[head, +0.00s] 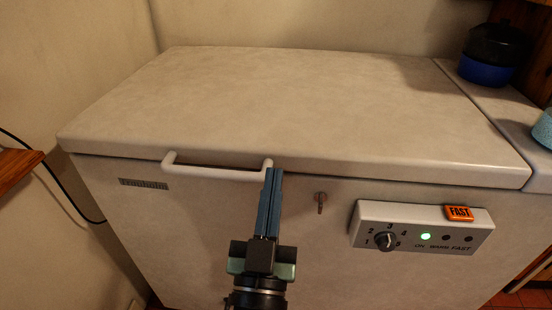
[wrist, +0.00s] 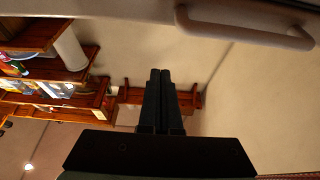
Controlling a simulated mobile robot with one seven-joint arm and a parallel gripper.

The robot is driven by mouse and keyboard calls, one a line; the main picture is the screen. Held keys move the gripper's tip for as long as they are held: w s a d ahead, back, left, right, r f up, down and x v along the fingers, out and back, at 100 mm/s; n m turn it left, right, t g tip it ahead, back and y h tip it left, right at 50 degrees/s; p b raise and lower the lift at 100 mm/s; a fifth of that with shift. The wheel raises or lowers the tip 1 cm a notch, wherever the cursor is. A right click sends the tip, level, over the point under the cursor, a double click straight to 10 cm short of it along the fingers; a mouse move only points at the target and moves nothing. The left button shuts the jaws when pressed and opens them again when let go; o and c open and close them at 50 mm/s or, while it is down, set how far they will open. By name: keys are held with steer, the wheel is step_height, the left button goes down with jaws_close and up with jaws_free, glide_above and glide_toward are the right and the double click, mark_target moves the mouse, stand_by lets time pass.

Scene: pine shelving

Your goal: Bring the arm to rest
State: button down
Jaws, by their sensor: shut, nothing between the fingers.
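My gripper (head: 273,172) is shut and empty in the head view, its long dark fingers pointing up and away. Its tips overlap the right end of the white handle (head: 215,173) on the chest freezer (head: 300,100); I cannot tell whether they touch. In the wrist view my gripper (wrist: 160,72) shows its two fingers side by side, with the handle (wrist: 245,28) above and to the right of them. The freezer lid lies closed.
A control panel (head: 422,228) with a knob, a lit green lamp and an orange FAST switch (head: 459,213) is on the freezer front. A small keyhole fitting (head: 321,202) lies right of my gripper. A blue pot (head: 490,65) stands at the back right. Wooden shelves (wrist: 50,75) show in the wrist view.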

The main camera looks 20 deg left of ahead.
steer(key=shift+v, duration=1.1)
steer(key=w+d+r+m+t+h, duration=0.15)
steer(key=d+r, duration=0.25)
steer(key=r, duration=0.5)
steer(key=w+d+r+m+t+h, duration=0.1)
steer(key=d+r+t+h, duration=0.2)
steer(key=r, duration=0.6)
steer(key=s+d+r+t+h, duration=0.1)
steer(key=s+d+r, duration=0.2)
steer(key=r, duration=0.5)
steer(key=s+d+r+h, duration=0.1)
steer(key=s+d+r, duration=0.25)
steer(key=r, duration=0.45)
step_height(320, 180, up, 28)
steer(key=p, duration=2.8)
steer(key=shift+w+m, duration=0.35)
